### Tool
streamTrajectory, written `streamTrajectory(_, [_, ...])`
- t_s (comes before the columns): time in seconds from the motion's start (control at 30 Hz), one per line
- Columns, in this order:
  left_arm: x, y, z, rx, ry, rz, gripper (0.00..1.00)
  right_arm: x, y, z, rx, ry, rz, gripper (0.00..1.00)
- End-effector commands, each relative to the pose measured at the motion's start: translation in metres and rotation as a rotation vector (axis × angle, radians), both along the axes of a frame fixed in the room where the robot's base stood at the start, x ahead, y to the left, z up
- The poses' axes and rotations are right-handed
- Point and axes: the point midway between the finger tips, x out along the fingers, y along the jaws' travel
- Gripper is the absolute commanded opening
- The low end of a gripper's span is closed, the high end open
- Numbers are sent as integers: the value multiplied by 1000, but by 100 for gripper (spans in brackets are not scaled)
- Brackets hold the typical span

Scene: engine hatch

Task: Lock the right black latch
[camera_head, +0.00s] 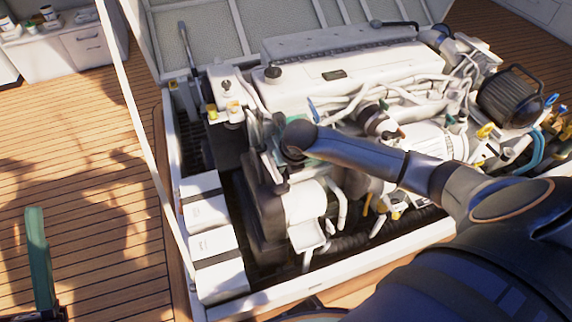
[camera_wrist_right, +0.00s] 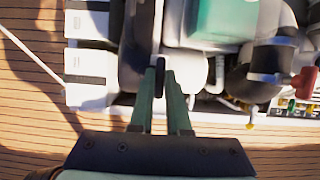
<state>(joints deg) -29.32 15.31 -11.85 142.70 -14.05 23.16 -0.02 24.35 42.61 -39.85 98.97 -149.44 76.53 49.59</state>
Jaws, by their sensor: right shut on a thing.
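In the right wrist view, the two green fingers of my right gripper (camera_wrist_right: 160,73) are closed around a narrow upright black piece, which looks like the black latch (camera_wrist_right: 160,84). The latch sits in front of a rounded grey-white part of the engine. In the head view my right arm reaches in from the right over the engine (camera_head: 330,75), and its wrist hides much of the gripper and the latch. Of my left gripper (camera_head: 38,262), one green finger shows at the lower left of the head view, over the deck and away from the engine; its opening cannot be judged.
The engine sits in a white-framed hatch with the raised lid (camera_head: 200,35) behind it. White boxes with dark straps (camera_head: 215,245) stand along its left side. Hoses and pipes crowd the right. The wooden deck (camera_head: 80,170) at left is clear; a cabinet (camera_head: 85,45) stands beyond.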

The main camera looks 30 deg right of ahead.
Motion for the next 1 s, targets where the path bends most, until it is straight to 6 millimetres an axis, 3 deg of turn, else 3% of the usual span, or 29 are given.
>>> streamTrajectory(0.53, [3, 0, -4, -2, 18, 2, 50, -1, 0, 0, 0, 3, -28, 0])
streamTrajectory(0.57, [2, 0, -3, -2, 18, 2, 50, 0, 0, 0, 0, 3, -28, 16])
streamTrajectory(0.8, [2, 0, -3, -2, 16, 1, 50, 0, 0, 0, 0, 2, -26, 43])
streamTrajectory(1.0, [2, 0, -3, -2, 15, 1, 50, 0, 0, 0, 0, 2, -26, 45])
